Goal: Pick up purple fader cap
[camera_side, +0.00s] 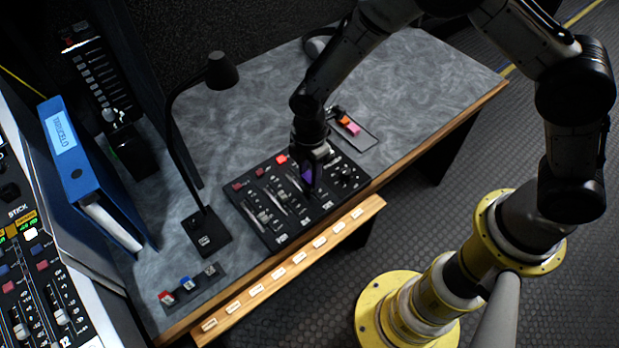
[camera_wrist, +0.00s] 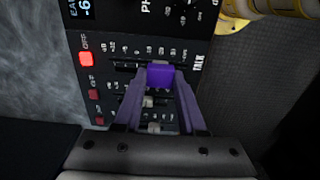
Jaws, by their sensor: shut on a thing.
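The purple fader cap (camera_wrist: 160,74) shows in the wrist view between the fingertips of my gripper (camera_wrist: 159,82), which is shut on it. It sits at or just over a slot of the black fader panel (camera_wrist: 105,72); I cannot tell whether it is clear of the panel. In the side view, the purple cap (camera_side: 307,175) is a small patch beneath my gripper (camera_side: 307,172), partly hidden by the fingers. The black panel (camera_side: 268,228) lies on the grey desk, with several sliders to the left of my gripper.
A small tray (camera_side: 365,140) with pink and orange caps lies behind the panel. A black lamp (camera_side: 222,72) stands left of it. Another strip (camera_side: 190,284) holds red, blue and grey caps at the front left. A blue binder (camera_side: 85,170) stands further left.

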